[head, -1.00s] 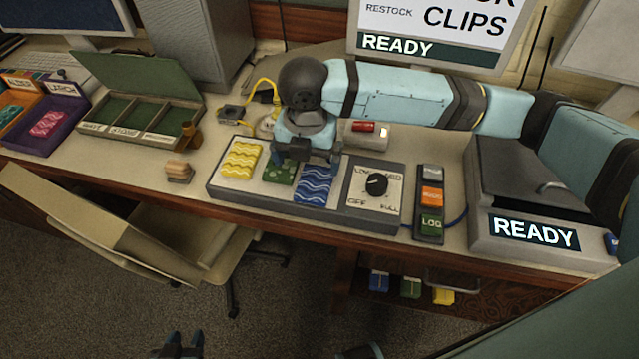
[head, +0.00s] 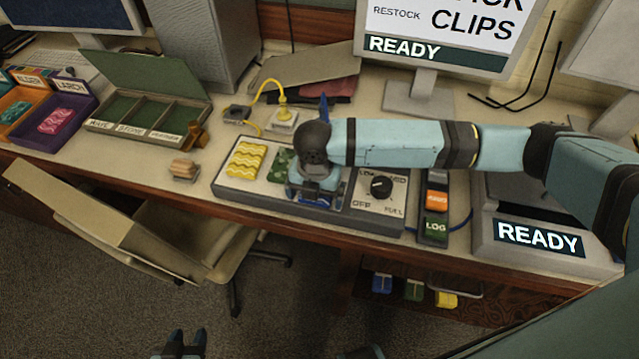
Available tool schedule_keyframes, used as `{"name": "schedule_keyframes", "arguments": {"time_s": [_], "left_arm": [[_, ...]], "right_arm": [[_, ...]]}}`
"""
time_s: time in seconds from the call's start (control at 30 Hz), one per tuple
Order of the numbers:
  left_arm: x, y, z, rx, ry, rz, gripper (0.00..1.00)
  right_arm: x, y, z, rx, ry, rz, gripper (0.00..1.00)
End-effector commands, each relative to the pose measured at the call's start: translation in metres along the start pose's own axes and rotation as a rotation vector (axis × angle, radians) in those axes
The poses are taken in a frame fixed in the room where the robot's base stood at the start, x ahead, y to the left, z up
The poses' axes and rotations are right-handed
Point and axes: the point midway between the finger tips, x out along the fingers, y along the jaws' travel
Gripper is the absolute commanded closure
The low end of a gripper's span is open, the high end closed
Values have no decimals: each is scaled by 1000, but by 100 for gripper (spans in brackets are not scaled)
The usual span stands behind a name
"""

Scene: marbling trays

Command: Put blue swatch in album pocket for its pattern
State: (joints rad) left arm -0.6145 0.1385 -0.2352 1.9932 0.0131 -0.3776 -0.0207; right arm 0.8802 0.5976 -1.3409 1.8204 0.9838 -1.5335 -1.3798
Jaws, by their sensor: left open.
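The blue swatch (head: 316,206), with pale wavy lines in the earlier frame, is on the grey panel (head: 232,190), mostly hidden under my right gripper. My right gripper (head: 318,196) points down over it. Its wrist hides the fingers, so I cannot tell whether they touch or hold it. The album (head: 150,108) is an open green case at the left, with three empty pockets labelled wave, stone and what looks like feather. My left gripper (head: 184,343) is open and empty at the bottom edge, away from the desk.
Yellow (head: 246,158) and green (head: 279,165) swatches lie left of the blue one; a dial (head: 381,187) is at its right. A small wooden block (head: 183,170) and brown holder (head: 196,134) stand between panel and album. An orange-purple tray (head: 75,118) is at far left.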

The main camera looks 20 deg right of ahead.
Motion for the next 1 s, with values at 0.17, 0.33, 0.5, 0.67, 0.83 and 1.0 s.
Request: {"name": "schedule_keyframes", "arguments": {"time_s": [0.17, 0.33, 0.5, 0.67, 0.83, 1.0], "left_arm": [[0, 0, 0, 1, 0, 0, 57], [0, 0, 0, 1, 0, 0, 57], [0, -1, 0, 1, 0, -1, 57], [0, -1, 0, 1, 0, -1, 57], [0, -1, 0, 1, 0, -1, 57], [0, -1, 0, 1, 0, -1, 57]], "right_arm": [[0, 0, 0, 0, 0, 1, 7], [-1, 0, 0, 0, 0, 1, 46], [-1, 0, 0, 0, 0, 1, 48], [-3, 0, 0, 0, 0, 1, 48], [-15, 1, 0, 0, -1, 3, 48], [-46, 1, 0, -2, -3, 5, 48]]}}
